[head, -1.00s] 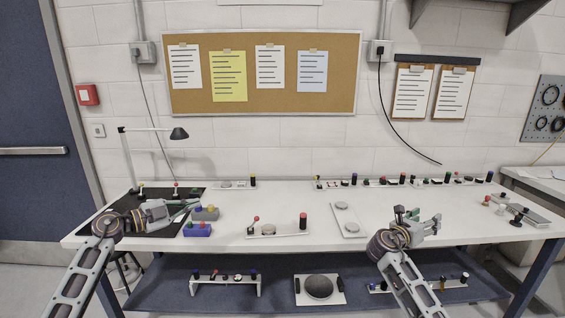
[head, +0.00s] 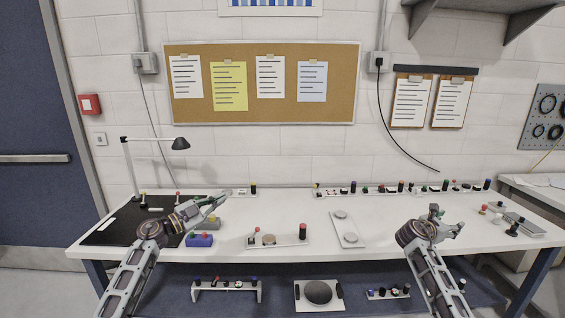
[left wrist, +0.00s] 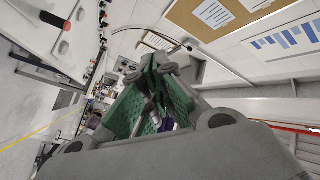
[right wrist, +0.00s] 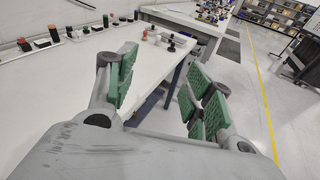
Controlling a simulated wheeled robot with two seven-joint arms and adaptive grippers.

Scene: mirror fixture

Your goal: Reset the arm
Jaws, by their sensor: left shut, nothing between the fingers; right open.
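My left gripper (head: 222,199) is over the left part of the white table, beside the grey and blue button boxes. In the left wrist view its green finger pads (left wrist: 160,95) are together with nothing between them. My right gripper (head: 447,222) is over the right part of the table. In the right wrist view its green pads (right wrist: 165,90) stand wide apart and empty, with the table's end and the floor beyond them.
The white table (head: 365,205) carries a black mat (head: 110,228), a blue box (head: 199,240), a panel with a red-topped post (head: 303,231), and a white plate with two discs (head: 347,229). A lamp (head: 180,143) stands at the back left. Several control strips line the back edge.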

